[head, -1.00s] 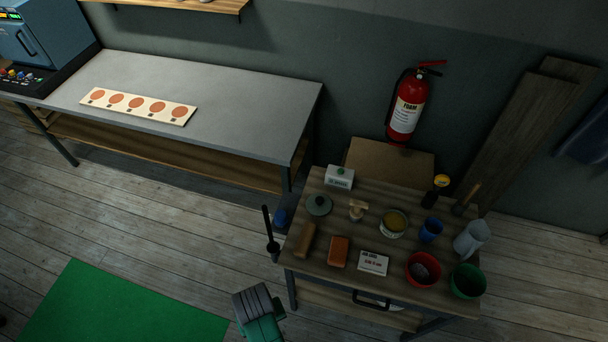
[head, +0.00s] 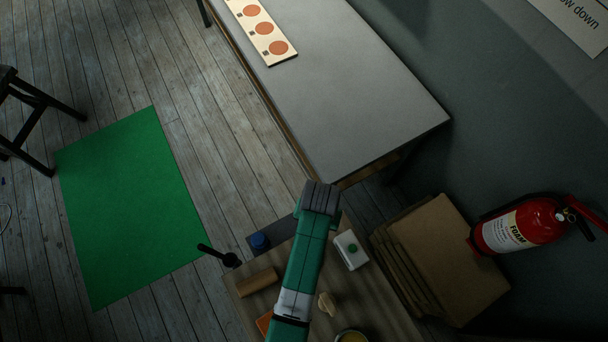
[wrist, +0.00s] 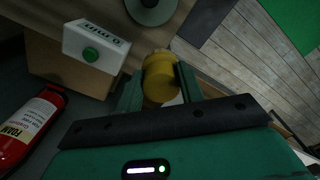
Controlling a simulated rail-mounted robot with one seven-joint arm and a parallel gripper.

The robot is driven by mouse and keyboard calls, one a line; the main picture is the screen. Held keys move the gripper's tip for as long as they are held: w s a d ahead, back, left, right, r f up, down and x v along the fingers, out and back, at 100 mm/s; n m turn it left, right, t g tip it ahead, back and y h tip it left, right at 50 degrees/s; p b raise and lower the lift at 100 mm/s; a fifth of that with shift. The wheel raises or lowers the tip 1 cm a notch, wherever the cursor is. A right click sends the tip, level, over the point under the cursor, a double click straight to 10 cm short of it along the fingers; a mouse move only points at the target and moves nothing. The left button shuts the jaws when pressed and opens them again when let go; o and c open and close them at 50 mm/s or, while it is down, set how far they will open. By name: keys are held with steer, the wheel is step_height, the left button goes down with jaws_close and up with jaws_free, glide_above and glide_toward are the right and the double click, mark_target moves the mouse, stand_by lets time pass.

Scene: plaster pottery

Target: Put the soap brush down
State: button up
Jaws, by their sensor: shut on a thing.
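In the wrist view my gripper (wrist: 160,88) is shut on a rounded yellow thing (wrist: 157,82), which I take to be the soap brush. Its far end and any bristles are hidden or unclear. In the head view the held thing is hidden by my arm. The tabletop lies below the jaws; I cannot tell whether the brush touches it.
The white box (head: 350,250) stands close by; a round grey-green lid (wrist: 150,6) lies near it. A wooden block (head: 257,282), a beige tool (head: 326,303) and a yellow tin (head: 350,337) share the table. A dark rod (head: 218,256) juts at its left edge.

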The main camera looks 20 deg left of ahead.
steer(key=s+a+f+b, duration=0.1)
steer(key=a+f+b, duration=0.1)
steer(key=a+b, duration=0.5)
steer(key=f, duration=0.3)
steer(key=a+f, duration=0.1)
steer(key=f, duration=0.2)
steer(key=a+f+p, duration=0.1)
steer(key=f, duration=0.3)
steer(key=shift+f, duration=0.15)
steer(key=o, duration=1.3)
step_height(320, 180, up, 12)
steer(key=shift+r+p, duration=0.1)
steer(key=shift+p, duration=0.75)
